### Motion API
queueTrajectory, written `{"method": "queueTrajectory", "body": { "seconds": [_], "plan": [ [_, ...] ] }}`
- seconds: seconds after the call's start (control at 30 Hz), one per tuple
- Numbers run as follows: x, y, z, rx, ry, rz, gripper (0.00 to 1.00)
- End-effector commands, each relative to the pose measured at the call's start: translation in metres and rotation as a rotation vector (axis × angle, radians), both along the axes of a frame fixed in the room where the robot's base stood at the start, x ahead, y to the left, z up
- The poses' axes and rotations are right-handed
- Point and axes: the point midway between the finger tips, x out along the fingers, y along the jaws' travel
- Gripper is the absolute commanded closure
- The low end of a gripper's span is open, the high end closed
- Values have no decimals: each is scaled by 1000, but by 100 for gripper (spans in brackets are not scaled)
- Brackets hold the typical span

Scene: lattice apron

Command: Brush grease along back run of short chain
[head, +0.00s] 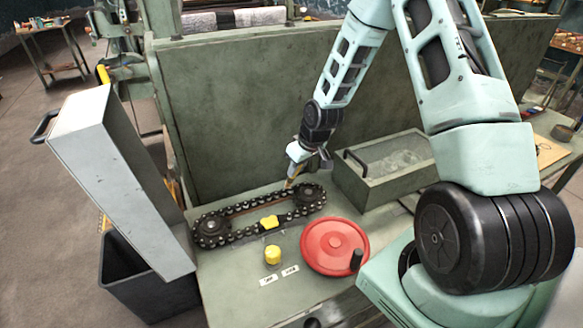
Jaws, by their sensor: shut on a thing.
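A short dark chain (246,237) runs in a closed loop around two sprockets, the left one (212,230) and the right one (308,194), on the green bench. Its back run (244,204) lies on the side toward the upright green panel. My gripper (293,168) is above the right part of the back run, shut on a thin tan tool that looks like the brush (289,183). The brush points down and its tip is close to the chain near the right sprocket; I cannot tell whether it touches. Grease on the links cannot be made out.
A tilted grey cover (115,165) stands left; the green panel (240,95) closes the back.

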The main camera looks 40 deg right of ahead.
Motion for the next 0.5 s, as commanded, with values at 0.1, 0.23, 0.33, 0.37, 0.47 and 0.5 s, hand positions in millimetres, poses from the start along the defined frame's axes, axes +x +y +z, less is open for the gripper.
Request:
{"method": "queueTrajectory", "body": {
  "seconds": [0.1,0.23,0.33,0.37,0.47,0.5],
  "plan": [
    [-2,-6,0,-2,3,-5,100],
    [-2,-4,-1,-2,5,-2,100],
    [-1,3,-2,-2,5,-1,100],
    [0,6,-1,-2,5,-1,100],
    [1,15,-1,-2,5,-1,100],
    [2,18,-1,-2,4,0,100]
  ]
}}
